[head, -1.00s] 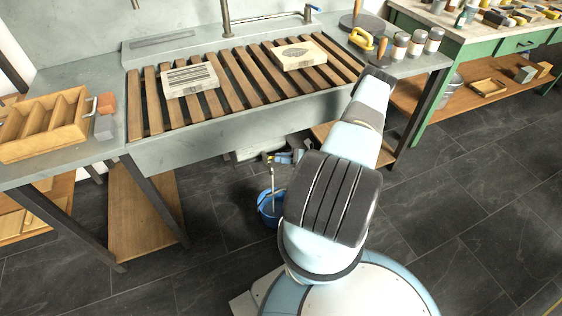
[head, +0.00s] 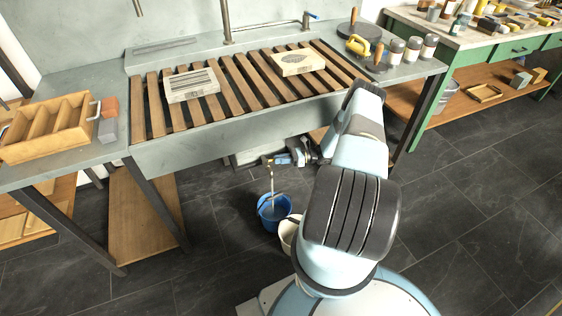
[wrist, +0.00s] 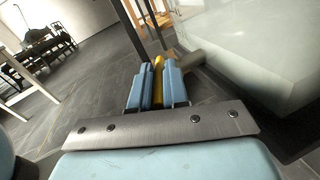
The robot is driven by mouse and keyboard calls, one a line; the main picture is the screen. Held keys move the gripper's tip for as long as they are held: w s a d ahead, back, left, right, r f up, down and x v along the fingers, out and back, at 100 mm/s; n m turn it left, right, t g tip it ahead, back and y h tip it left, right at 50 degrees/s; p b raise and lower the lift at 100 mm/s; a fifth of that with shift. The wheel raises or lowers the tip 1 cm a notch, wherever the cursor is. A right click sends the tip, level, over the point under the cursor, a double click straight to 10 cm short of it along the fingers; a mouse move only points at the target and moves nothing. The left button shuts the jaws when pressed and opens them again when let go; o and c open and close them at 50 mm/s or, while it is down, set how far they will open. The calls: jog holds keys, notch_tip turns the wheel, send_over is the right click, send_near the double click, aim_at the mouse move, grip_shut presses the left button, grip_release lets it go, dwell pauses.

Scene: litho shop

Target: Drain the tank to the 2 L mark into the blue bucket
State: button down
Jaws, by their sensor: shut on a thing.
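The blue bucket (head: 272,219) stands on the floor under the sink. A pale thin stream (head: 271,185) runs down into it from a spout (head: 267,161). The pale tank (head: 246,159) is mostly hidden under the sink in the head view; its wall (wrist: 258,60) fills the right of the wrist view. No level or 2 L mark can be read. My gripper (wrist: 157,85) is shut on a yellow handle (wrist: 158,66) beside the tank. In the head view my gripper (head: 288,157) is small beside the spout.
A cream bucket (head: 288,232) stands just right of the blue one, partly hidden by my arm. The slatted sink (head: 190,148) is overhead, with table legs (head: 158,200) at left. A green bench (head: 440,85) is at right. The floor in front is open.

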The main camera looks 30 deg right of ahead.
jog(key=c, duration=1.1)
grip_release()
jog(key=v, duration=1.4)
jog(key=shift+w, duration=0.1)
jog(key=shift+c, duration=0.4)
